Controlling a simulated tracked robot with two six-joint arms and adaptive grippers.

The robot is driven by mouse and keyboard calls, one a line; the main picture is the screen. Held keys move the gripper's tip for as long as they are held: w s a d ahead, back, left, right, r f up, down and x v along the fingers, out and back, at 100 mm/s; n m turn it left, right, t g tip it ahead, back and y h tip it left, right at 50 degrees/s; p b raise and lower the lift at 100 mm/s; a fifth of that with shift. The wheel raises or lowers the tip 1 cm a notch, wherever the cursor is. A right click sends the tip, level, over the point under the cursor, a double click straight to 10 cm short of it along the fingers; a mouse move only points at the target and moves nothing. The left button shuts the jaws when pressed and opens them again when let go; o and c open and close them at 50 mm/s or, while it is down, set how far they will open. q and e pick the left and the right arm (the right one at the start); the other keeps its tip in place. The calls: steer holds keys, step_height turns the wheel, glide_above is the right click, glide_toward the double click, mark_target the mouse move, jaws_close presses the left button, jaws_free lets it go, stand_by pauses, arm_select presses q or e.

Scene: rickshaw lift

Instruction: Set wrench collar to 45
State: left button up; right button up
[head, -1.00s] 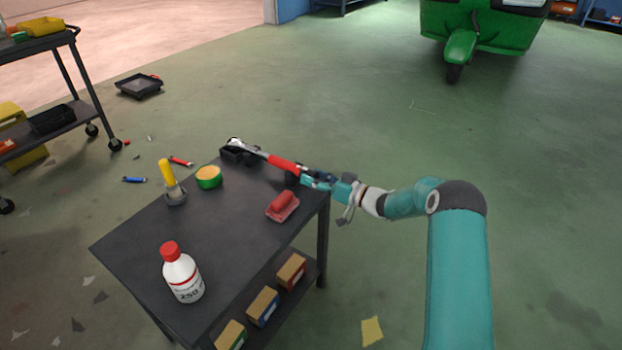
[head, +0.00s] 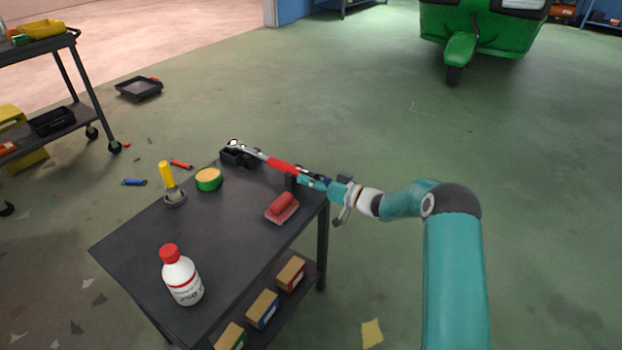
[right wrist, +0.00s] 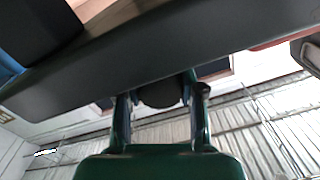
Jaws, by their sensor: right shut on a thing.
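The wrench has a red grip (head: 281,166) and a silver head (head: 236,143). It lies along the far right side of the dark table (head: 215,240), its head end over a black holder (head: 238,157). My right gripper (head: 302,179) is shut on the near end of the wrench, just past the red grip. In the right wrist view, the fingers (right wrist: 161,105) close around a dark round end (right wrist: 160,92). The collar's scale is too small to read. My left gripper is not in view.
A red block-like tool (head: 282,207), a green-rimmed tin (head: 208,179), a yellow-handled tool (head: 169,180) and a white bottle (head: 182,276) stand on the table. Boxes (head: 262,307) sit on its lower shelf. A green rickshaw (head: 485,35) stands behind on open floor.

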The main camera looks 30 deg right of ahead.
steer(key=n+b, duration=0.4)
steer(key=n, duration=0.1)
steer(key=shift+f, duration=0.2)
steer(key=n+b, duration=0.3)
steer(key=n, duration=0.1)
steer(key=shift+r+n+b, duration=0.15)
steer(key=shift+n+b, duration=0.6)
steer(key=shift+n, duration=0.45)
steer(key=o, duration=1.2)
steer(key=shift+c, duration=0.2)
